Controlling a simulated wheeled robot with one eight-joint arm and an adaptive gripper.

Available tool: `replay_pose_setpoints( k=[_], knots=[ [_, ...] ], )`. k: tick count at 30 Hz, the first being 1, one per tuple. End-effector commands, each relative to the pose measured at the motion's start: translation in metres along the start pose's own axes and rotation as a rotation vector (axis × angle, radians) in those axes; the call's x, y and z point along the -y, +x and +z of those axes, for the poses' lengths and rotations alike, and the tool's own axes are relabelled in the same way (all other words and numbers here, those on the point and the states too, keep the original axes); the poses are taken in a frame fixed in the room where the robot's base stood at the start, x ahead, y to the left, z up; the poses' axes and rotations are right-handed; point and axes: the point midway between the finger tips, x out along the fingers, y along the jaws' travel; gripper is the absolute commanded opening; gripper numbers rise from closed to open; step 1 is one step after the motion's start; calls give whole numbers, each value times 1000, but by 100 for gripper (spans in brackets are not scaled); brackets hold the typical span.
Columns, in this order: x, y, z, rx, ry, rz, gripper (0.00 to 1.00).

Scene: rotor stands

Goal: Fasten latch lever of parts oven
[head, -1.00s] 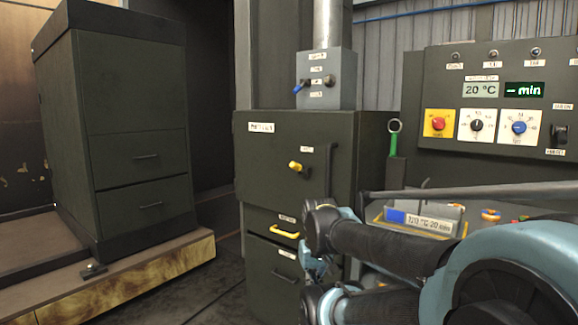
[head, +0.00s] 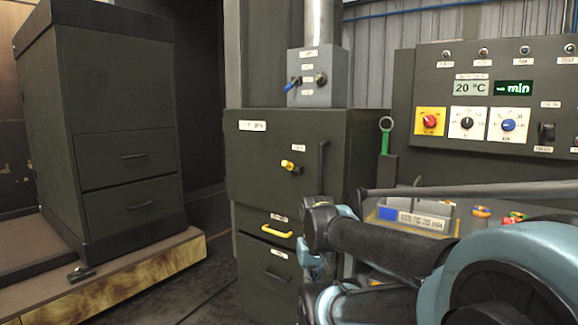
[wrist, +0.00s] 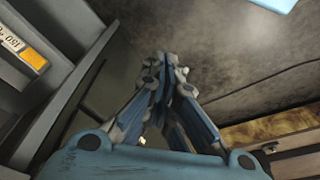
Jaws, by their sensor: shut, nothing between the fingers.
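The parts oven appears to be the dark green cabinet (head: 262,180) in the middle of the head view, its door looking shut. A short yellow-tipped lever (head: 289,165), likely the latch lever, sits on the door front, left of a dark vertical bar handle (head: 322,170). My gripper (wrist: 164,62) is shut and empty in the wrist view, its blue fingers together over the dark floor. In the head view my arm's joints cover the area right of and below the oven, and the fingertips cannot be made out. The gripper is apart from the lever.
A yellow-handled drawer (head: 277,231) sits below the oven door. A control panel (head: 430,75) and a bench with a labelled grey bin (head: 437,216) stand at right, partly behind my arm. A dark drawer cabinet (head: 125,110) stands on a wood-edged platform at left. Floor between is clear.

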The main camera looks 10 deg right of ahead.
Motion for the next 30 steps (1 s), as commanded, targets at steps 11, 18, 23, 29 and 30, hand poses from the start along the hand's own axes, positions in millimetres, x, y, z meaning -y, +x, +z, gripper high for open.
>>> replay_pose_setpoints(
  k=[11, 18, 23, 29, 30],
  knots=[
    [-6, -63, -43, 11, 56, 37, 0],
    [-9, -120, -99, 29, 122, 82, 0],
    [-10, -156, -138, 39, 165, 113, 0],
    [-10, -198, -186, 46, 221, 153, 0],
    [-9, -206, -196, 47, 232, 160, 0]
  ],
)
